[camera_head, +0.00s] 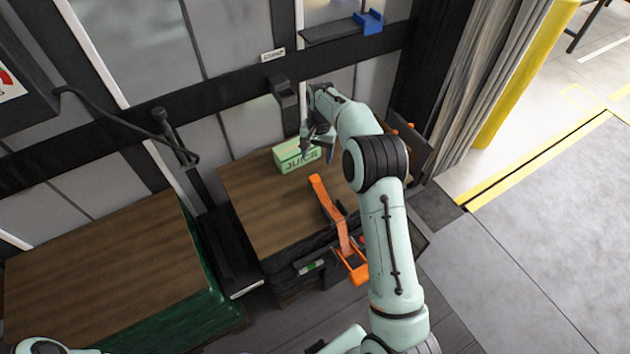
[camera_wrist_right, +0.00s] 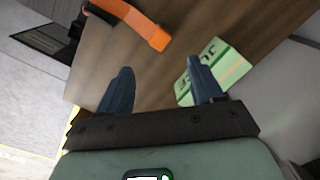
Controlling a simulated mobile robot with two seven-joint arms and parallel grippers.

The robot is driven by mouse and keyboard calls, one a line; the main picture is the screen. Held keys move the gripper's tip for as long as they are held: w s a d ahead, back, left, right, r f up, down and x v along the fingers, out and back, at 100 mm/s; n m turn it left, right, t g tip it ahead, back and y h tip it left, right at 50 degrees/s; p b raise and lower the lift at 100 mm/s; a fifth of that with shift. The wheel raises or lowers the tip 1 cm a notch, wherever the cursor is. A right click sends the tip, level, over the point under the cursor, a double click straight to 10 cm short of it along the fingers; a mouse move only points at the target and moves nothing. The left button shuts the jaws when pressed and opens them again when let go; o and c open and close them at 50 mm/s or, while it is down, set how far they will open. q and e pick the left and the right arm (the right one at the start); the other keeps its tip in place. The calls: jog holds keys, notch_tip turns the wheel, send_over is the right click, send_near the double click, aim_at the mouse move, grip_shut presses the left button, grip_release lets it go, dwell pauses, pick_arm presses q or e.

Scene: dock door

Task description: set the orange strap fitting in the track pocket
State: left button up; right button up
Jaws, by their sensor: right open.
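An orange strap (camera_head: 332,215) lies on the brown-topped crate and runs over its front edge to an orange frame-like end piece (camera_head: 353,268). Part of the strap shows in the right wrist view (camera_wrist_right: 128,22). I cannot tell which end is the fitting. My right gripper (camera_head: 317,156) is open and empty above the crate top, beside the green juice carton and beyond the strap's far end. Its two fingers (camera_wrist_right: 160,88) show apart in the right wrist view. A dark horizontal track (camera_head: 215,98) runs along the wall; I cannot make out its pocket. My left gripper is out of view.
A second brown-topped stack (camera_head: 100,270) with green sides is at left. A blue piece (camera_head: 368,22) sits on a dark ledge above. Grey floor is clear at right.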

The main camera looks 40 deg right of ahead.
jog(key=n, duration=0.9)
send_over(315, 178)
jog(key=shift+h, duration=0.3)
notch_tip(315, 178, down, 7)
jog(key=shift+f+b, duration=0.15)
jog(key=shift+b, duration=0.3)
jog(key=shift+f, duration=2.8)
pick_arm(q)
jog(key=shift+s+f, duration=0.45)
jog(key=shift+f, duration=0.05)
